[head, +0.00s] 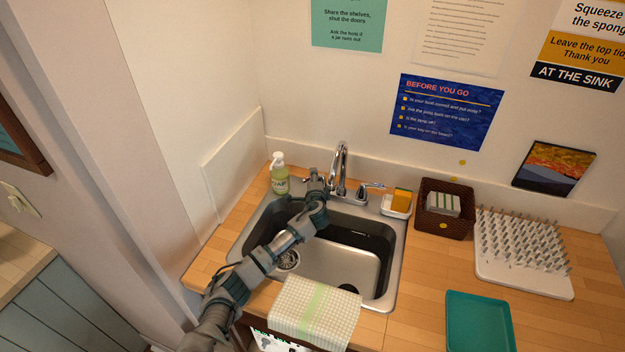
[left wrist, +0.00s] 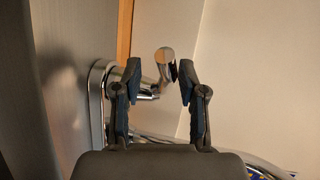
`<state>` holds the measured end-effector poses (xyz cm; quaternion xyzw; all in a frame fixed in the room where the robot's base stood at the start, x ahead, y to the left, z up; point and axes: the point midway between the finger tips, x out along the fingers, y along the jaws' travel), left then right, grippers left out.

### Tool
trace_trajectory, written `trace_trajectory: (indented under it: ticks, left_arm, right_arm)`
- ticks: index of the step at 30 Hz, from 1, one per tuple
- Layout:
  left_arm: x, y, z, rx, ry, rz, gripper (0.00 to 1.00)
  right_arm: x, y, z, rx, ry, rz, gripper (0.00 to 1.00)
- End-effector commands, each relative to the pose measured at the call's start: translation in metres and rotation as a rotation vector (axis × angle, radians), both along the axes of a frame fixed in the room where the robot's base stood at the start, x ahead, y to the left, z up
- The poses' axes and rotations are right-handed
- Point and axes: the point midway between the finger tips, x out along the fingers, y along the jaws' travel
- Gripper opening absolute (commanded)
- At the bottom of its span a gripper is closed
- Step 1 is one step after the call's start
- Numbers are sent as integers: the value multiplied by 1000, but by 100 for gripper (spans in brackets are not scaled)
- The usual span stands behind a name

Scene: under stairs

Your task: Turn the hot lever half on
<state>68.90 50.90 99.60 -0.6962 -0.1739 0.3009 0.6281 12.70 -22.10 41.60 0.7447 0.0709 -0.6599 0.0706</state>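The chrome faucet (head: 341,160) stands at the back of the steel sink (head: 398,262). Its right lever (head: 372,186) shows a blue mark and stands clear of my arm. My left gripper (head: 313,182) is at the left side of the faucet and mostly hides the left, hot lever in the head view. In the left wrist view the chrome hot lever (left wrist: 165,60) has its rounded end between the two fingers of my left gripper (left wrist: 160,66). The fingers are apart, with gaps on both sides of the end. My right gripper is not in view.
A soap bottle (head: 279,175) stands just left of my gripper. Right of the sink are a sponge dish (head: 396,210), a brown basket (head: 432,226), a spiked drying rack (head: 490,265) and a teal tray (head: 478,325). A checked towel (head: 300,318) hangs over the front edge.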

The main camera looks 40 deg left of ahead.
Motion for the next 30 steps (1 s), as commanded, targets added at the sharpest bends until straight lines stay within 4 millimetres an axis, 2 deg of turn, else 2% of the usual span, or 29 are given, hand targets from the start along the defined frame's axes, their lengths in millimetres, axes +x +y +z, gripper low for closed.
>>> trace_trajectory:
  ticks: [5,8,21,24,30]
  left_arm:
    - [-3,3,-1,-2,0,2,41]
    - [-10,-3,1,-2,0,2,41]
    - [-73,-66,18,0,1,-3,41]
    - [-81,-74,20,1,2,-3,41]
    - [-87,-77,21,1,3,-2,41]
  right_arm:
    - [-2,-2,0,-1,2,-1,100]
    - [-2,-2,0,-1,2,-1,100]
    - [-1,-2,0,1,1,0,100]
    - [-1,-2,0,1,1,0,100]
    - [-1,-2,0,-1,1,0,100]
